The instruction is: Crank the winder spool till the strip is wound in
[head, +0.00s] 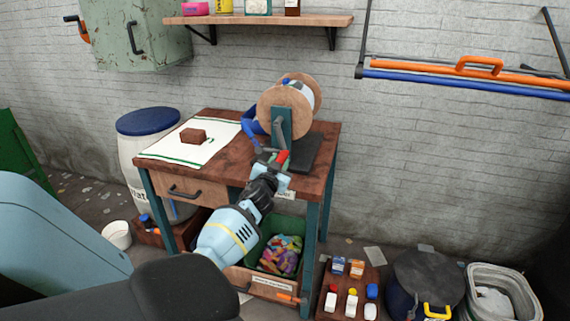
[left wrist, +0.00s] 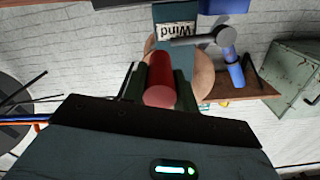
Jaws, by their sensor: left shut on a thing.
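The winder (head: 281,121) stands on the back right of the wooden workbench, with a spool of round wooden flanges (head: 283,108). A blue strip (head: 251,124) hangs in a loop at the spool's left side; how much is wound on is hard to tell. A grey crank arm runs down the front to a red handle (head: 283,156). My left gripper (head: 271,160) is at this handle, shut on it. My right gripper is not in view.
A white cloth (head: 190,151) with a brown block (head: 193,136) lies on the bench's left. A wall shelf (head: 262,20) is above. A blue-lidded barrel (head: 148,122) stands left, and a green bin of colourful pieces (head: 257,250) sits under the bench.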

